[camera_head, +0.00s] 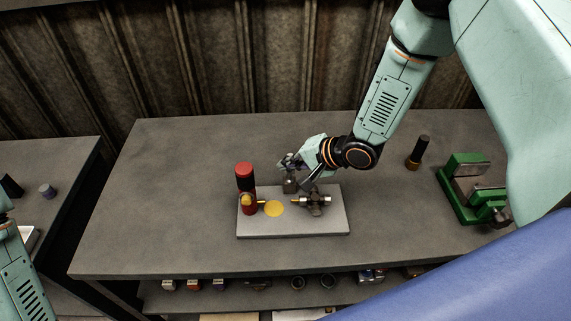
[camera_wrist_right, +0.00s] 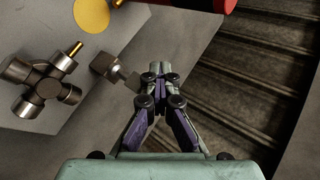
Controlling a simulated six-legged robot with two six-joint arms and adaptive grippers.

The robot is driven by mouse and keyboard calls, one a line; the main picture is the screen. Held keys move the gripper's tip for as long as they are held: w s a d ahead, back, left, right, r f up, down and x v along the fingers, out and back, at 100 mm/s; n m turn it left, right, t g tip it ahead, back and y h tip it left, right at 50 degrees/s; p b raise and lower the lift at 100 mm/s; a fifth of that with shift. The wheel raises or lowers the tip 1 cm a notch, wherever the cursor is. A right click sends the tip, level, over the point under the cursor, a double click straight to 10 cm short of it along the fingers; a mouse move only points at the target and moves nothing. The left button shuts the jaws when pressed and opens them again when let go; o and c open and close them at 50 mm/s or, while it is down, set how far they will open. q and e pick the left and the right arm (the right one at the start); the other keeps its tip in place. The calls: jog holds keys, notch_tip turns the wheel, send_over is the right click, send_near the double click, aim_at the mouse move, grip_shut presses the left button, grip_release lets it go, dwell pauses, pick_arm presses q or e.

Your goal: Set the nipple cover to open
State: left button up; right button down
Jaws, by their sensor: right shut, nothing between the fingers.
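A universal joint (camera_head: 315,200) with a gold-tipped nipple sits on a pale plate (camera_head: 256,229); it also shows in the right wrist view (camera_wrist_right: 42,82). A flat yellow disc (camera_head: 274,208) is left of the nipple tip, apart from it. It may be the nipple cover, but I cannot tell for sure. A small grey block on a stem (camera_head: 290,186) stands behind the joint; it also shows in the right wrist view (camera_wrist_right: 115,70). My right gripper (camera_head: 285,161) is shut and empty, just beyond this block. Its closed fingertips (camera_wrist_right: 160,76) show beside the block. My left gripper is out of view.
A red and black cylinder (camera_head: 245,175) with a yellow part stands at the plate's left end. A black cylinder (camera_head: 421,149) and a green vise (camera_head: 463,190) are to the right. The bench's left side (camera_head: 160,190) is clear. A corrugated wall rises behind.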

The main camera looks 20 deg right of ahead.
jog(key=shift+w+d, duration=0.35)
jog(key=shift+d, duration=0.05)
jog(key=c, duration=1.1)
grip_release()
jog(key=shift+f, duration=0.1)
jog(key=shift+c, duration=0.2)
jog(key=shift+a, duration=0.1)
jog(key=v, duration=1.2)
jog(key=shift+f, duration=0.1)
